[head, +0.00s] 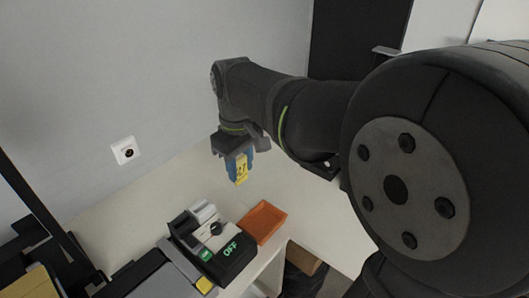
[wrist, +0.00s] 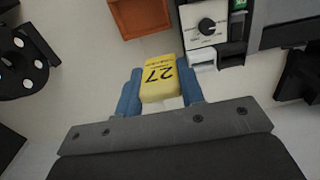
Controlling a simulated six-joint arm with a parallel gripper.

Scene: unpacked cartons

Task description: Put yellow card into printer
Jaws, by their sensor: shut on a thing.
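The yellow card (head: 241,169) is held between the blue fingers of my gripper (head: 238,168), above the white table. In the wrist view the card (wrist: 159,82) shows the number 27 and sits between the two blue fingers of my gripper (wrist: 161,92), which is shut on it. A black and white machine (head: 212,243) with a dark knob and a green "OFF" label stands on the table, below and left of the gripper; it may be the printer. Its white face with the knob (wrist: 206,25) shows at the top of the wrist view.
An orange tray (head: 262,222) lies beside the machine. A grey device (head: 166,280) and dark equipment stand at the left. A wall socket (head: 125,150) is on the wall. The white table (head: 190,172) is bare behind the machine. Black round parts (wrist: 22,62) show at the wrist view's left.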

